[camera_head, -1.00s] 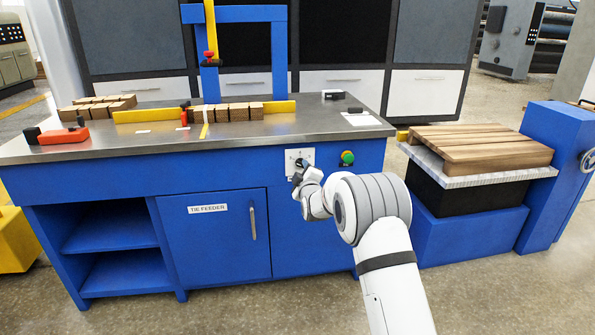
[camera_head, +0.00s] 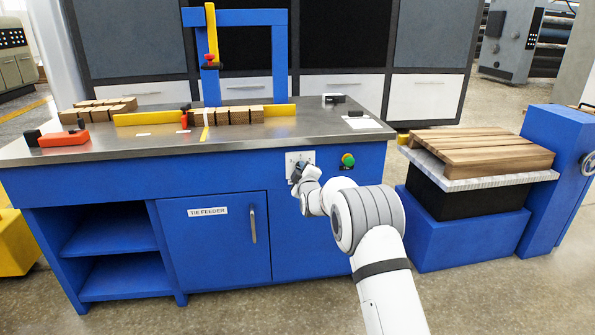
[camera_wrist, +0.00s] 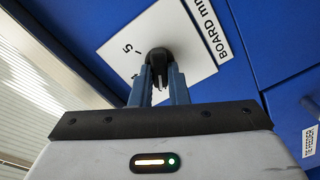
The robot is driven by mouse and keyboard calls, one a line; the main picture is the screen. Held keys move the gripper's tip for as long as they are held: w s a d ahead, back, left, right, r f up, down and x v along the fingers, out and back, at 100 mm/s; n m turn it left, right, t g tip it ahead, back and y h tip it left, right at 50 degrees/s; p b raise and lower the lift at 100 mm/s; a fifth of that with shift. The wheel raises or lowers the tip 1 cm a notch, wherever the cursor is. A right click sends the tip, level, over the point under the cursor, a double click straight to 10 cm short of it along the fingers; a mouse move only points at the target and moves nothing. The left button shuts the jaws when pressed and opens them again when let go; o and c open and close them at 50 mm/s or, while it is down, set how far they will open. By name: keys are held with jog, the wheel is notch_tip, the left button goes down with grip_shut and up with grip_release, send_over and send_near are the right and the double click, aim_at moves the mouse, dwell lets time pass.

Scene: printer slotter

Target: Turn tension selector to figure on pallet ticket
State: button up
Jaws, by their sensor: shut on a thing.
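The selector is a black knob (camera_wrist: 158,55) on a white dial plate (camera_wrist: 115,50) on the blue front panel. My gripper (camera_wrist: 161,76) is shut on the knob, one finger on each side. In the head view my gripper (camera_head: 298,177) covers the lower part of the plate (camera_head: 306,155), and the knob's pointer direction cannot be told. A white paper (camera_head: 372,123), possibly the ticket, lies at the table's right front corner; its text is too small to read.
A green button (camera_head: 347,159) sits just right of the plate. The steel tabletop (camera_head: 150,155) overhangs the panel above my gripper. A cabinet door (camera_head: 215,240) labelled "TIE FEEDER" is below left. A pallet of boards (camera_head: 480,153) stands to the right.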

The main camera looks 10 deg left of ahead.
grip_shut()
jog(key=shift+d+f+m+b, duration=0.15)
jog(key=shift+m+b, duration=1.25)
jog(key=shift+m, duration=2.55)
jog(key=shift+f+m+b, duration=0.15)
jog(key=shift+m+b, duration=1.3)
jog(key=shift+m, duration=2.55)
jog(key=shift+d+f+m+b, duration=0.15)
jog(key=shift+m+b, duration=1.25)
jog(key=shift+m, duration=2.55)
jog(key=shift+a, duration=0.15)
jog(key=shift+r, duration=0.1)
jog(key=shift+o, duration=1.6)
grip_release()
jog(key=o, duration=0.3)
jog(key=shift+w+r, duration=0.1)
jog(key=shift+r, duration=0.1)
